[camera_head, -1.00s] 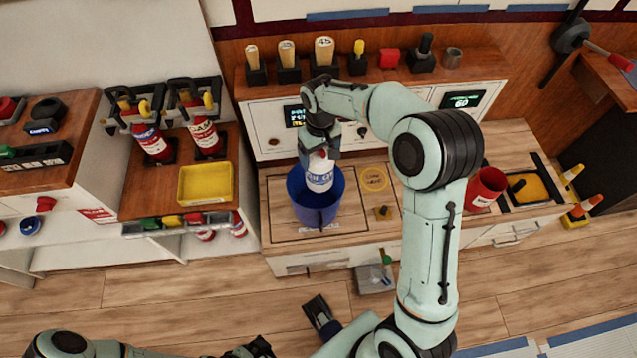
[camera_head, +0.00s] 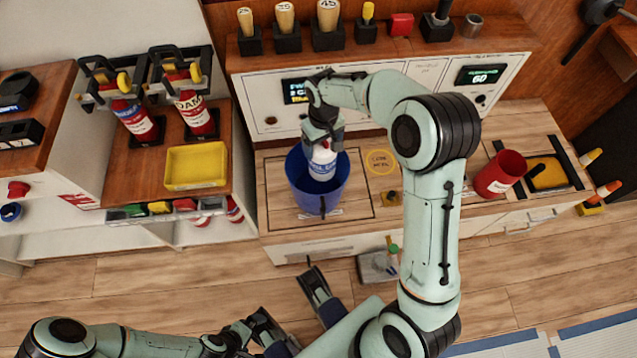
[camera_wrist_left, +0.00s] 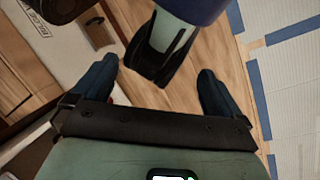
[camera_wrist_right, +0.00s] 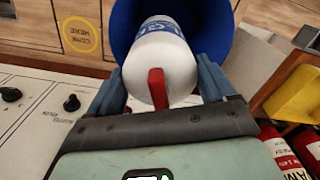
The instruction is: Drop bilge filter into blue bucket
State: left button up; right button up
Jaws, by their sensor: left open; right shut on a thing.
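The bilge filter, a white cylinder with blue lettering (camera_head: 322,164), is in the grip of my right gripper (camera_head: 322,143). It hangs upright at the mouth of the blue bucket (camera_head: 320,197), its lower part inside the rim. In the right wrist view the filter (camera_wrist_right: 162,58) sits between both fingers, with a red piece on its near end and the bucket (camera_wrist_right: 212,22) around its far end. My left gripper (camera_wrist_left: 160,88) is open and empty above the floor, away from the bucket.
A red container (camera_head: 499,174) stands on the counter at right. A yellow tray (camera_head: 196,166) and fire extinguishers (camera_head: 194,112) sit on the left cabinet. Handled tools line the back shelf (camera_head: 390,42). The counter between the bucket and red container is mostly clear.

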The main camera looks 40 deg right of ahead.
jog(key=shift+f, duration=0.4)
pick_arm(q)
jog(key=shift+w+a+f, duration=0.2)
jog(key=shift+w+f, duration=0.2)
jog(key=shift+w, duration=0.1)
pick_arm(e)
jog(key=o, duration=1.7)
jog(key=shift+r, duration=0.1)
notch_tip(320, 180, up, 13)
jog(key=p, duration=0.2)
jog(key=shift+r+p, duration=0.15)
jog(key=shift+p, duration=0.15)
pick_arm(q)
jog(key=s+r, duration=0.2)
jog(key=r, duration=0.1)
jog(key=shift+s+d+g, duration=0.25)
jog(key=shift+d+g, duration=0.05)
jog(key=shift+d, duration=0.1)
